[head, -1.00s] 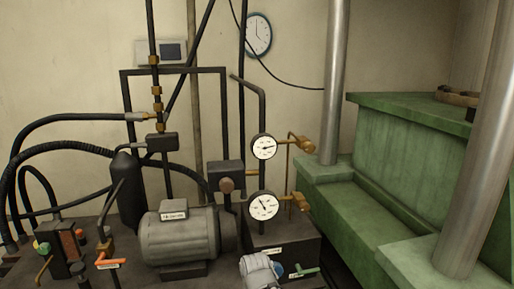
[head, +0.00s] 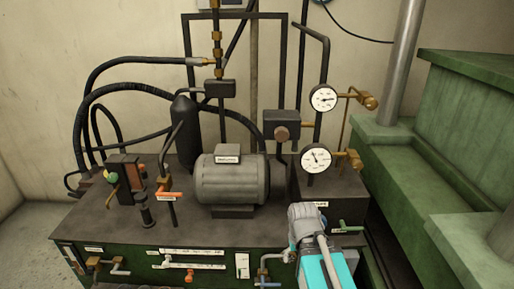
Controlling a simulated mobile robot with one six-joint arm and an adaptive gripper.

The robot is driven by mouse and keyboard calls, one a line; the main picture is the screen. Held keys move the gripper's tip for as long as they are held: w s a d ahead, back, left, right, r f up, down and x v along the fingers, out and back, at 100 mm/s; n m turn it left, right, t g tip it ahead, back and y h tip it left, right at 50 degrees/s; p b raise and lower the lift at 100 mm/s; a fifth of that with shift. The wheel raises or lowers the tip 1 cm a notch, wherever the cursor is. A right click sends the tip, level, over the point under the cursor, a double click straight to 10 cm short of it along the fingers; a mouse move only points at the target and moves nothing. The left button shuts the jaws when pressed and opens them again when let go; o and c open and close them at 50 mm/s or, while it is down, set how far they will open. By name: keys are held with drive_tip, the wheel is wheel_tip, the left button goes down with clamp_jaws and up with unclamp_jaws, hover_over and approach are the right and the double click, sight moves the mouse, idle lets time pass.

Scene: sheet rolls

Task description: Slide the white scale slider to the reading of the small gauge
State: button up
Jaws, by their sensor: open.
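Two round white gauges stand on the right of the machine. The upper gauge (head: 323,98) looks slightly smaller, and its dark needle lies nearly level; its numbers are too small to read. The lower gauge (head: 315,158) has its needle pointing up and left. A long white scale strip (head: 205,252) runs along the green front below the motor. Small white parts lie near its left end, but I cannot tell which is the slider. My arm, grey and turquoise, shows at the bottom right of centre, right of the strip. My gripper's fingers do not show.
The grey motor (head: 232,180) stands on the dark bench top. Orange-handled valve (head: 169,194), red knob (head: 190,275), white plate (head: 242,265) and pipe fittings (head: 107,264) crowd the front. Green stepped blocks (head: 415,180) and a metal column (head: 402,62) stand at right.

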drive_tip(key=w+a+f+n+t+h+b, duration=0.1)
drive_tip(key=w+a+f+n+h+b, duration=0.1)
drive_tip(key=w+a+f+n+b, duration=0.35)
drive_tip(key=w+a+f+n+t+h+b, duration=0.2)
drive_tip(key=w+f+n+b, duration=0.1)
drive_tip(key=f+b, duration=0.55)
drive_tip(key=n+t+y+b, duration=0.2)
drive_tip(key=n+t+b, duration=1.3)
drive_tip(key=n+b, duration=1.8)
approach(165, 266)
drive_tip(key=s+m+b, duration=0.3)
drive_tip(key=m+b, duration=0.2)
drive_tip(key=shift+s+a, duration=0.1)
drive_tip(key=shift+a, duration=0.15)
drive_tip(key=w, duration=0.4)
drive_tip(key=w+d, duration=0.1)
drive_tip(key=w, duration=0.8)
drive_tip(key=shift+w+d, duration=0.35)
drive_tip(key=shift+w, duration=0.05)
